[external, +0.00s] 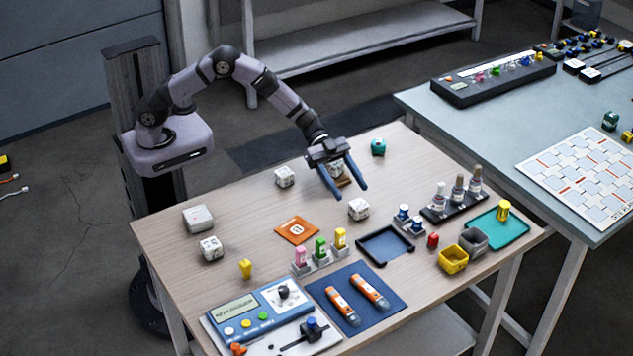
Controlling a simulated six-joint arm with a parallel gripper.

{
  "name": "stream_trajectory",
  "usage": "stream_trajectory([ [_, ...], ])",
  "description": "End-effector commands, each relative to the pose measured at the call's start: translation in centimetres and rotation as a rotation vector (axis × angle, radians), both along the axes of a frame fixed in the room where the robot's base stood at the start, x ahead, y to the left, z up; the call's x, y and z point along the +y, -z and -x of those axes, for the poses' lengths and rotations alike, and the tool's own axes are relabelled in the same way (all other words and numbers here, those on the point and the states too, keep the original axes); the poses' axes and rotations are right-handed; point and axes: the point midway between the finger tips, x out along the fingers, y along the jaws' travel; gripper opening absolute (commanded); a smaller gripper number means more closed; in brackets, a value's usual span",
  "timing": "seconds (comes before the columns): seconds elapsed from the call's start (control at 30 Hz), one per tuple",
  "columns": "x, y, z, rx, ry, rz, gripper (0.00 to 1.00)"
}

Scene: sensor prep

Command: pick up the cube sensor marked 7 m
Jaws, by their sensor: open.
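Several white cube sensors with small dark markings stand on the wooden table: one at the back left (285,176), one near the middle (358,209), and one at the left (211,248). The markings are too small to read, so I cannot tell which is 7 m. My gripper (351,193) is open, its fingers pointing down over the back middle of the table. A small white-and-brown object (339,173) shows between and behind the fingers, partly hidden by them. I cannot tell whether the fingers touch it. The middle cube is just in front of the fingertips.
A white box (198,217) stands at the left, an orange card (297,230) front left of the middle cube. A teal round item (378,147) is behind right. A dark blue tray (385,246) and bottle rack (452,205) lie right. The table's back left is mostly clear.

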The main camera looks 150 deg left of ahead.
Motion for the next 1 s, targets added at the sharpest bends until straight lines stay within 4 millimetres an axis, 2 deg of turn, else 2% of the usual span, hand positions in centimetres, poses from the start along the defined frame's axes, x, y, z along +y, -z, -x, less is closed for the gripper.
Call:
stream_trajectory([
  [0.17,-0.2,0.5,-0.8,0.000,0.002,0.000,0.58],
  [0.5,-0.5,2.4,-4.1,0.000,0.002,-0.001,0.58],
  [0.8,-0.5,2.5,-4.5,0.000,-0.001,-0.001,0.58],
  [0.83,-0.5,2.5,-4.5,0.000,-0.001,-0.001,0.55],
  [0.87,-0.5,2.5,-4.5,0.000,-0.001,-0.001,0.48],
  [1.0,-0.5,2.5,-4.5,0.000,-0.001,-0.001,0.15],
])
